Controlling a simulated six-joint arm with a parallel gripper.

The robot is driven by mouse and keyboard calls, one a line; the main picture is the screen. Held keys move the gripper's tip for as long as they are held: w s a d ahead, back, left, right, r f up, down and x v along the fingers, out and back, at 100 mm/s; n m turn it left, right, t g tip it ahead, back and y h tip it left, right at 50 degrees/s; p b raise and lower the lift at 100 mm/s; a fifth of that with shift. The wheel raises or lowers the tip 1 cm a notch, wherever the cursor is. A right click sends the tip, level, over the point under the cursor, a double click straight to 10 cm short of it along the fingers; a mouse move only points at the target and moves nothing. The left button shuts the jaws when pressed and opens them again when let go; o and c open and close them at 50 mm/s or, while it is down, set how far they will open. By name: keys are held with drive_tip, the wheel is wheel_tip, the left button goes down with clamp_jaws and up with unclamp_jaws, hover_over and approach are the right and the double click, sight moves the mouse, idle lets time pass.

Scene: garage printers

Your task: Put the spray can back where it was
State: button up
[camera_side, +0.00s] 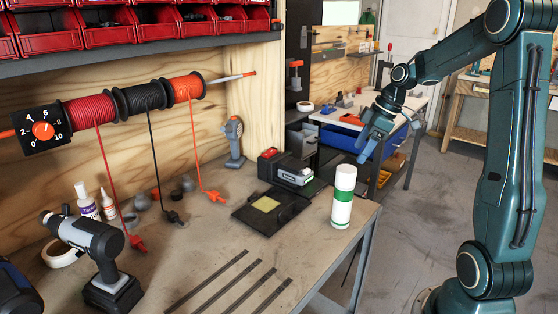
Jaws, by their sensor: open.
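The spray can (342,198) is a white cylinder with a green band. It stands upright on the workbench (222,268) near the right edge, just right of a flat black pad with a yellow square. My gripper (364,152) is open and empty, pointing down. In the picture it appears above and slightly right of the can's top, apart from it. How far it is from the can in depth I cannot tell.
A black device (288,170) stands behind the black pad (270,208). A cordless drill (92,258) and bottles are at the left. Red, black and orange cable spools (146,97) hang on the wall. Dark strips lie on the bench front; bare bench surrounds them.

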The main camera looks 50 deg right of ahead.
drive_tip(key=s+a+r+m+h, duration=0.1)
drive_tip(key=s+a+r+m, duration=0.2)
drive_tip(key=a, duration=0.7)
drive_tip(key=s+a+r+m+h, duration=0.1)
drive_tip(key=s+a+r, duration=0.35)
drive_tip(key=a, duration=0.55)
drive_tip(key=s+a+f+m+t, duration=0.1)
drive_tip(key=s+a+m, duration=0.1)
drive_tip(key=s, duration=0.6)
drive_tip(key=shift+s+a+f+t, duration=0.15)
drive_tip(key=shift+a+f+t, duration=0.25)
drive_tip(key=shift+a, duration=0.45)
